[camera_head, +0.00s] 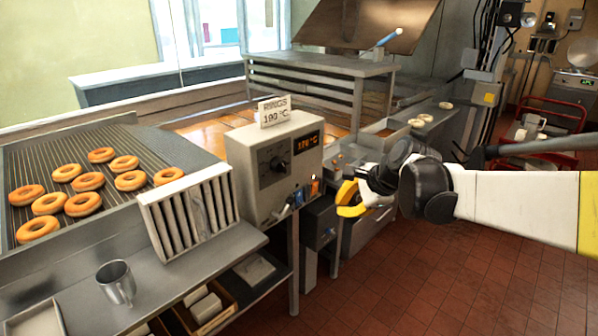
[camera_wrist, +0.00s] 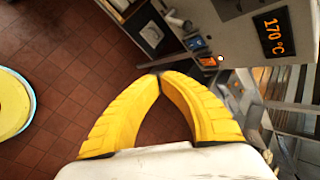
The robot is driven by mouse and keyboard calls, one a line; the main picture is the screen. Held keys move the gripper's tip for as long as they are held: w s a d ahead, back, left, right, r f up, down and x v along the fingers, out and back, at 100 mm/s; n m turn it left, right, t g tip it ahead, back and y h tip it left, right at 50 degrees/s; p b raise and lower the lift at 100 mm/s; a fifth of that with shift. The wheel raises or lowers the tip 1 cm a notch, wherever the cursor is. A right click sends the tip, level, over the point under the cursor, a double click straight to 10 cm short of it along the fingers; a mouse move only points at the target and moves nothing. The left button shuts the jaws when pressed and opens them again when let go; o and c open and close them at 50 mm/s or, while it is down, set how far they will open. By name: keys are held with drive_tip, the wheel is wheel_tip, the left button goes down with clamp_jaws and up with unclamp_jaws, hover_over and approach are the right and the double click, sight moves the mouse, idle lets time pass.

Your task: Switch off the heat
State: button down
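An orange-lit control (camera_wrist: 206,61) also shows in the wrist view, right of the fingertips. My gripper (camera_head: 342,199) has yellow fingers just right of the box, apart from it. In the wrist view my gripper's fingertips (camera_wrist: 158,75) meet with nothing between them.
A sign (camera_head: 274,111) reading RINGS 190 °C stands on the box. Ring doughnuts (camera_head: 87,182) lie on a rack at left. A slatted rack (camera_head: 190,210) and a metal cup (camera_head: 116,283) stand on the front counter. Red tiled floor (camera_head: 430,285) is open at right.

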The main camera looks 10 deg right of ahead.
drive_tip(key=w+d+f+m+y+p, duration=0.1)
drive_tip(key=w+d+f+m+p, duration=0.1)
drive_tip(key=w+m, duration=0.3)
drive_tip(key=w+d+f+m+t+y+p, duration=0.1)
drive_tip(key=w+d+f+m, duration=0.3)
drive_tip(key=w, duration=0.7)
drive_tip(key=m+p, duration=0.1)
drive_tip(key=m, duration=0.1)
drive_tip(key=shift+d+m+y, duration=0.3)
drive_tip(key=shift+d, duration=0.1)
drive_tip(key=shift+f, duration=0.15)
drive_tip(key=b, duration=0.4)
approach(313, 192)
drive_tip(key=x, duration=0.6)
drive_tip(key=shift+w+a+f, duration=0.1)
drive_tip(key=shift+f, duration=0.15)
drive_tip(key=shift+r, duration=0.1)
